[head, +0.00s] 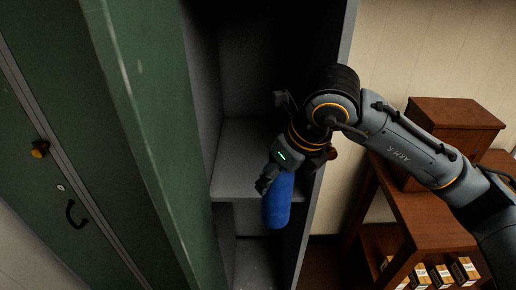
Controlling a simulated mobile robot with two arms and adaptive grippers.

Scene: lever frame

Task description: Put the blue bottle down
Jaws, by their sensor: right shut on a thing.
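A blue bottle (278,203) is in the middle of the head view, in front of the open locker's grey shelf (236,180). My right gripper (270,178) is shut on the blue bottle at its upper part. The bottle's top is hidden by the gripper, and its lower end hangs below the level of the shelf's front edge in the picture. I cannot tell whether the bottle touches the shelf edge. My left gripper is not in view.
A green locker door (130,100) stands at the left of the opening. The visible part of the shelf is empty. At the right is a brown wooden table (425,215) with a wooden box (450,125) on it and several small boxes (440,275) below.

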